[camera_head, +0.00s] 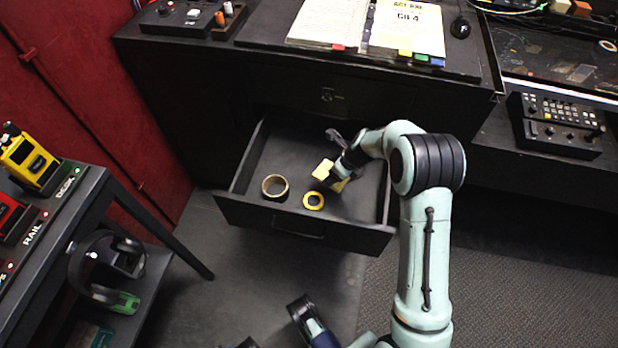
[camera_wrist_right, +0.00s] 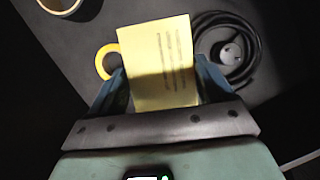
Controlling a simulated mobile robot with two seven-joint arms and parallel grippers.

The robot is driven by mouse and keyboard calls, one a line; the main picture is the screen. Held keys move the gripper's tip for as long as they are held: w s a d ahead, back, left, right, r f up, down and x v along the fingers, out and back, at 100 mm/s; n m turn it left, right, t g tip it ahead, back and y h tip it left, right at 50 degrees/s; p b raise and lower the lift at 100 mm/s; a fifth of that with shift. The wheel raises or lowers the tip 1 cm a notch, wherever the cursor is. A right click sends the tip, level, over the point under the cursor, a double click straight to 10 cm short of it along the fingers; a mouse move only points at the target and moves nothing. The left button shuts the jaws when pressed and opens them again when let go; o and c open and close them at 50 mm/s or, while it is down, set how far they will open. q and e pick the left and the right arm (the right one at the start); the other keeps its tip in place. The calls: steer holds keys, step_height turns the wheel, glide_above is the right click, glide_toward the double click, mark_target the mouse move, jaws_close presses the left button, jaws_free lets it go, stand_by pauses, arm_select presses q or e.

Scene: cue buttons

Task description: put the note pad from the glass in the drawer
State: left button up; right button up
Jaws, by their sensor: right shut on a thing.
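The yellow note pad (camera_head: 326,171) is held in my right gripper (camera_head: 340,172), inside the outline of the open drawer (camera_head: 235,212). In the right wrist view the pad (camera_wrist_right: 160,62) stands between the two fingers (camera_wrist_right: 160,88), with lines of writing on its face and a shadow across it. I cannot tell whether its far edge touches the drawer floor. Dark parts at the bottom edge of the head view look like my left gripper (camera_head: 276,326), mostly cut off. I cannot make out a glass.
The drawer also holds a brown tape roll (camera_head: 275,187) and a yellow tape roll (camera_head: 314,201). A coiled black cable (camera_wrist_right: 255,60) lies beside the pad in the wrist view. An open binder (camera_head: 330,22) lies on the desk above. A side table (camera_head: 95,185) stands at left.

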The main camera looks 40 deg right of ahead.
steer(key=b, duration=0.2)
glide_toward(288, 163)
steer(key=r, duration=0.1)
steer(key=shift+w+a+f+b, duration=0.2)
steer(key=shift+w+f, duration=0.15)
steer(key=shift+w, duration=0.25)
steer(key=shift+w+a+f+b, duration=0.2)
steer(key=shift+w+f, duration=0.2)
steer(key=shift+w, duration=0.2)
steer(key=shift+f, duration=0.5)
step_height(288, 163, down, 4)
steer(key=shift+r+b, duration=0.1)
steer(key=shift+b, duration=0.4)
arm_select(q)
steer(key=w+a+f+t+y, duration=0.1)
steer(key=w+a+f, duration=0.1)
steer(key=w+f, duration=0.1)
steer(key=shift+w+a+f, duration=0.3)
steer(key=shift+a+f, duration=0.1)
steer(key=shift+f, duration=0.45)
